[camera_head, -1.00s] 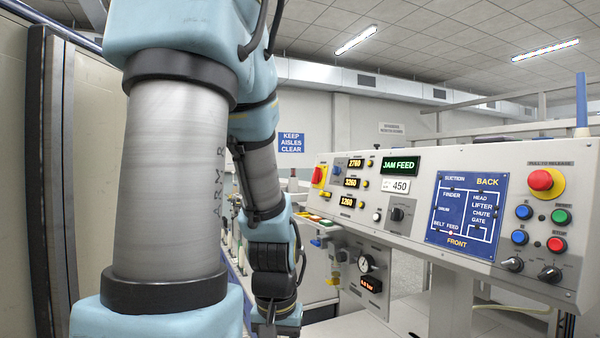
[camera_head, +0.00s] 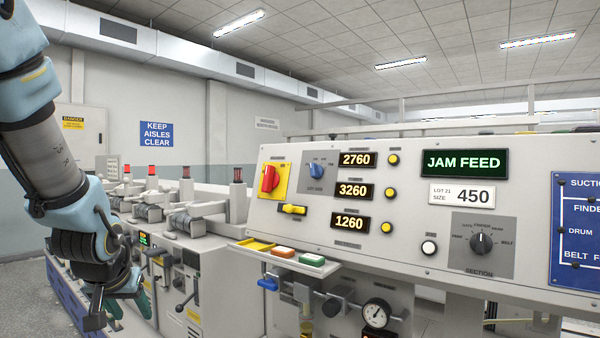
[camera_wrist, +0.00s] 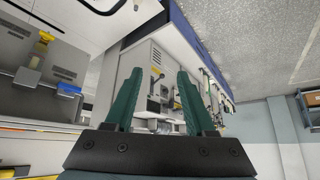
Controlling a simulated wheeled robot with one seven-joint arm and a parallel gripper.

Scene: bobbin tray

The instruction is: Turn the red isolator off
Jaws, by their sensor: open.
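The red isolator (camera_head: 269,179) is a red rotary handle on a yellow plate at the left end of the sloped control panel (camera_head: 400,270) in the head view. Its handle stands roughly upright, tilted slightly. The isolator is not visible in the wrist view.
A blue selector (camera_head: 317,170) and a yellow switch (camera_head: 293,209) sit close to the isolator. Machine units with red lamps (camera_head: 152,170) line the left.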

